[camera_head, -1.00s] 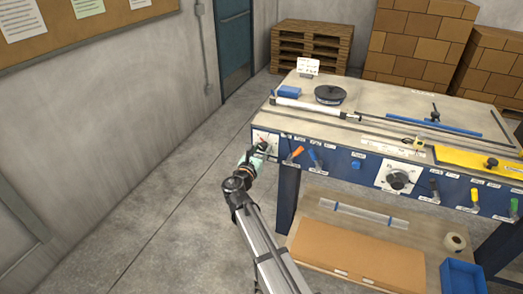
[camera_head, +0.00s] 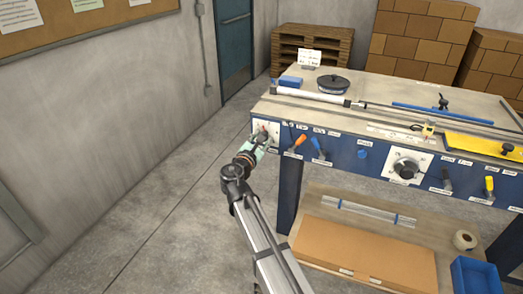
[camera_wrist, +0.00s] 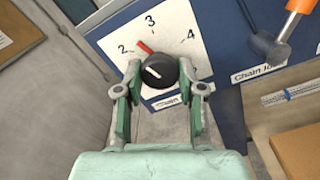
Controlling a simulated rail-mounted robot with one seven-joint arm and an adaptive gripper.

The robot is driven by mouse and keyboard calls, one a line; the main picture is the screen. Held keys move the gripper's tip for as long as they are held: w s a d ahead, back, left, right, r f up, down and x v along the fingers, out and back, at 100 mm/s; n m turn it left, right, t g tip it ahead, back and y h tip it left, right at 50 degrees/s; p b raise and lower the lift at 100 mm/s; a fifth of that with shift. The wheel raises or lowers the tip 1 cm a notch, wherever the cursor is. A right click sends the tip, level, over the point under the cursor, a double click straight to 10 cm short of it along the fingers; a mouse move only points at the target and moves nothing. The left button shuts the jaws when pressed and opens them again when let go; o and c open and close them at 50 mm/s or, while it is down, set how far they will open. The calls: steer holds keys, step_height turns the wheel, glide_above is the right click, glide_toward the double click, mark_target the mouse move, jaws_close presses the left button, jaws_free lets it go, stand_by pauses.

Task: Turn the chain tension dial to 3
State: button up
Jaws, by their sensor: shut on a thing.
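The chain tension dial is a black round knob (camera_wrist: 158,72) with a white line on a white plate (camera_wrist: 108,45) in the wrist view. A red pointer at its upper left points between the printed 2 and 3, and the 4 is to the right. My gripper (camera_wrist: 160,70) is shut on the knob, one finger on each side. In the head view the plate (camera_head: 262,128) is at the left end of the blue panel, and my gripper (camera_head: 261,140) reaches it, partly covering it.
An orange-handled lever (camera_wrist: 287,30) is right of the plate; it also shows in the head view (camera_head: 297,143). A blue lever (camera_head: 318,147) and another dial (camera_head: 405,168) are further right. A cardboard box (camera_head: 365,253) lies on the lower shelf. The floor left of the table is clear.

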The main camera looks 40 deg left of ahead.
steer(key=m+b, duration=0.6)
steer(key=b, duration=0.3)
steer(key=shift+a+m, duration=0.1)
steer(key=shift+m, duration=0.3)
steer(key=shift+r, duration=0.1)
steer(key=o, duration=1.1)
steer(key=shift+s, duration=0.1)
steer(key=v, duration=1.1)
steer(key=shift+s+d, duration=0.25)
steer(key=shift+s, duration=0.1)
